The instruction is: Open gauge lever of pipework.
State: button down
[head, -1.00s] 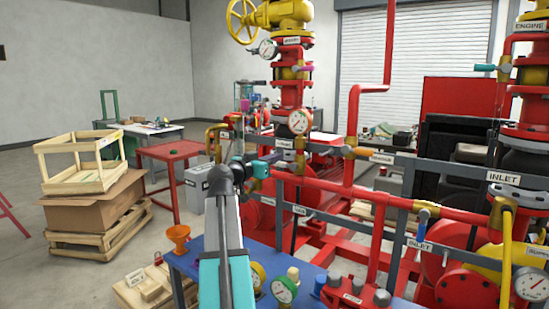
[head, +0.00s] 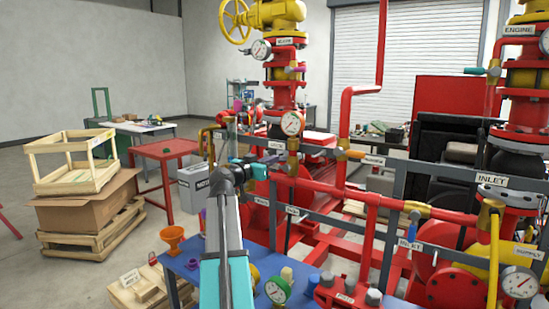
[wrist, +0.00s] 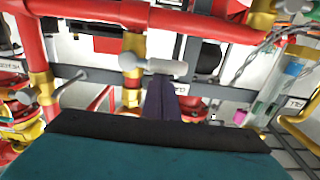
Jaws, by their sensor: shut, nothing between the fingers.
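My gripper (head: 273,158) is shut and empty. It reaches right, with its tip just left of a brass fitting (head: 293,144) under a round white gauge (head: 292,123) on the red pipework. In the wrist view, my dark closed fingers (wrist: 166,82) point up to a pale grey lever handle (wrist: 166,67). The handle lies crosswise at the fingertips, on a brass valve (wrist: 133,78). I cannot tell whether the fingers touch it. A small white label (head: 276,144) beside the brass fitting is too small to read. I cannot tell for sure which lever is the gauge lever.
A red pipe (wrist: 190,22) crosses above my fingers in the wrist view. A red vertical pipe (head: 345,115) and grey frame bars (head: 395,230) stand to the right. A blue table (head: 192,268) with small parts is below my arm. Wooden crates (head: 75,175) stand at left.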

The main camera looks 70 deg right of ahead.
jog(key=shift+s+a+f+b, duration=0.1)
jog(key=shift+s+f+b, duration=0.2)
jog(key=shift+f+b, duration=0.85)
jog(key=shift+s+a+f+b, duration=0.1)
jog(key=shift+s+f+b, duration=0.15)
jog(key=shift+f+b, duration=0.8)
jog(key=shift+s+a+f+b, duration=0.1)
jog(key=shift+s+f+b, duration=0.35)
jog(key=shift+f, duration=1.2)
jog(key=shift+s+f+b, duration=0.15)
jog(key=shift+s+b, duration=0.15)
jog(key=shift+b, duration=0.2)
jog(key=shift+w+b, duration=0.3)
jog(key=shift+b, duration=0.05)
jog(key=shift+w+d+b, duration=0.15)
jog(key=shift+w+b, duration=0.15)
jog(key=shift+b, duration=0.05)
